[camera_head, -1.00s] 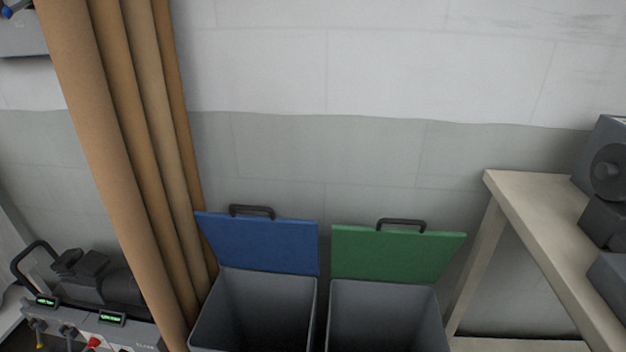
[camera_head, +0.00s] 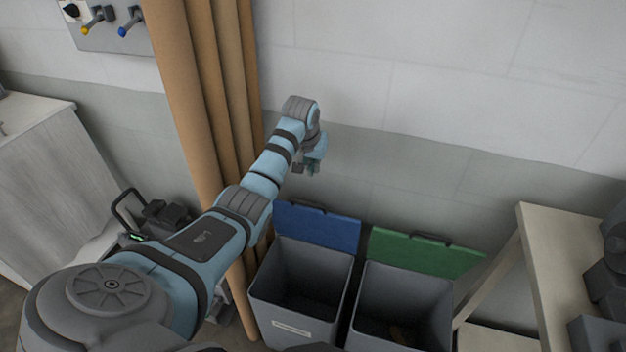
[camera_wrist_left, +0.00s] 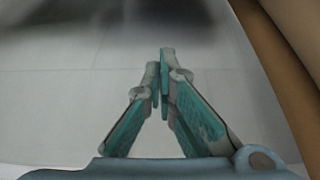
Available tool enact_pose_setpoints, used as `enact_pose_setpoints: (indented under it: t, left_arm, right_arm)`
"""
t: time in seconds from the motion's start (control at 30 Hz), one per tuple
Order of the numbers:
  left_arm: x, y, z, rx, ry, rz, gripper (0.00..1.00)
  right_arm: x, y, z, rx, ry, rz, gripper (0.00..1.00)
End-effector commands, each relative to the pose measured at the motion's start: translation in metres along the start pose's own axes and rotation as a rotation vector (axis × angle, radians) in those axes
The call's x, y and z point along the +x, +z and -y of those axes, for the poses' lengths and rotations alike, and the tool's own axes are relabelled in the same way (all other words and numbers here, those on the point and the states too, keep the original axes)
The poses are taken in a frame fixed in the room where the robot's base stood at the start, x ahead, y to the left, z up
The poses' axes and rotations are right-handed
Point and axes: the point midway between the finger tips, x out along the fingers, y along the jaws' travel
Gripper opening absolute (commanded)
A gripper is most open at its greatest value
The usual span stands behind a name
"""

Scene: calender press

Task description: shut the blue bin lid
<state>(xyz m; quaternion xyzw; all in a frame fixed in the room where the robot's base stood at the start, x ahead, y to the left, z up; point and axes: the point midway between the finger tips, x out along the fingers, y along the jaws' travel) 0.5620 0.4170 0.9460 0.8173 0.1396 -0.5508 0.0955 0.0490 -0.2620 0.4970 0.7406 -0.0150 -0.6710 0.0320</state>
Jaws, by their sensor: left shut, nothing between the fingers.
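The blue lid (camera_head: 322,230) stands open, raised at the back of its grey bin (camera_head: 292,307) against the wall side. A dark handle is on the lid's top edge. My left gripper (camera_head: 313,170) is above the blue lid, near the wall and apart from the lid. In the left wrist view my left gripper (camera_wrist_left: 165,52) is shut with nothing between its fingertips, in front of the wall. My right gripper is not in view.
A green lid (camera_head: 425,253) stands open on the neighbouring grey bin (camera_head: 398,312). Tall brown rolls (camera_head: 205,110) lean left of the bins, close to my left arm. A pale table (camera_head: 545,270) stands at the right. The wall (camera_head: 420,75) is behind.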

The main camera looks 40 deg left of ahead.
Motion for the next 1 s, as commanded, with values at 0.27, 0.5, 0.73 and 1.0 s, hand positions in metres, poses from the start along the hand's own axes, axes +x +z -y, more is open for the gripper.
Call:
enact_pose_setpoints:
  t: [0.27,0.5,0.73,1.0]
  left_arm:
    - [0.051,0.003,0.000,-0.001,0.000,0.003,0.00]
    - [0.097,0.004,0.000,0.000,0.000,0.000,0.00]
    - [0.087,0.018,0.001,0.004,-0.003,-0.002,0.00]
    - [0.083,0.038,0.000,0.002,-0.001,-0.002,0.00]
  right_arm:
    - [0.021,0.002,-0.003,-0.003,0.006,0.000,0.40]
    - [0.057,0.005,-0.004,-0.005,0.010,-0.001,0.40]
    - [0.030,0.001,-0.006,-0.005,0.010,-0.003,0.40]
    - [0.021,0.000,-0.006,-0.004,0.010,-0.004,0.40]
